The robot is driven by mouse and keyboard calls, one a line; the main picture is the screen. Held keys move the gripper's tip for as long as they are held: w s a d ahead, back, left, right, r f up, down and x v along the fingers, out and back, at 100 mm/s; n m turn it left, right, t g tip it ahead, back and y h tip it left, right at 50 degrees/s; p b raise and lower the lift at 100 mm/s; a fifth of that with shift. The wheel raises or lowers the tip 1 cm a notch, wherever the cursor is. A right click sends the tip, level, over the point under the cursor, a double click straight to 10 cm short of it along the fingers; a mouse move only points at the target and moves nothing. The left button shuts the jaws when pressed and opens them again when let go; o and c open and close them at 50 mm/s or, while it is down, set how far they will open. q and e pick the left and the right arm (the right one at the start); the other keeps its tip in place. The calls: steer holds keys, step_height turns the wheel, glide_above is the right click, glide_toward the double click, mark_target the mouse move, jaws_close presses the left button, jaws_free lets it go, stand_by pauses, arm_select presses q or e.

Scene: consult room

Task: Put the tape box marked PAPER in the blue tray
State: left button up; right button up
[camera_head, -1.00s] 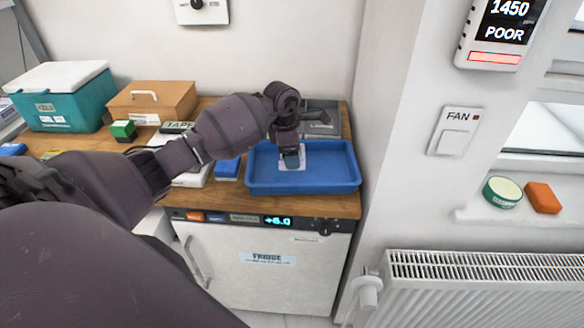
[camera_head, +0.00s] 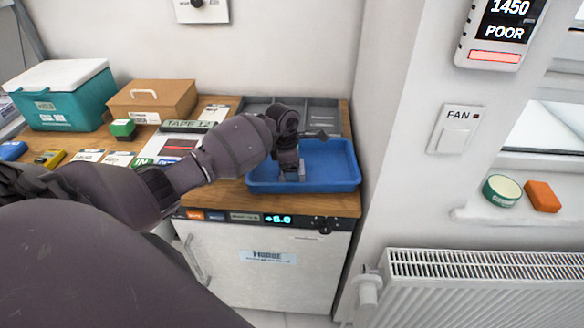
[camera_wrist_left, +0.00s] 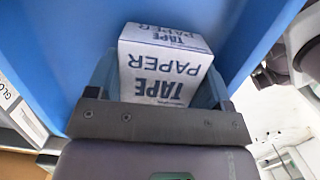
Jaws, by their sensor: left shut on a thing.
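The blue tray (camera_head: 335,170) sits on the wooden counter above the fridge. My left gripper (camera_head: 291,172) reaches down into the tray from above. It is shut on a white box printed TAPE PAPER in blue, the PAPER tape box (camera_wrist_left: 165,66), which shows clearly between the fingers in the left wrist view. The tray's blue surface (camera_wrist_left: 60,40) lies behind the box there. In the head view the box is mostly hidden by the gripper, and I cannot tell whether it touches the tray floor. My right gripper is not in view.
A teal cooler (camera_head: 65,100), a brown case (camera_head: 150,102) and a small green box (camera_head: 123,128) stand at the back left. A grey divided organiser (camera_head: 320,113) lies behind the tray. Labels and small boxes lie left of my arm. The wall bounds the right side.

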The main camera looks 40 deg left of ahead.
arm_select(q)
steer(key=o, duration=0.6)
steer(key=shift+o, duration=0.2)
steer(key=shift+r, duration=0.1)
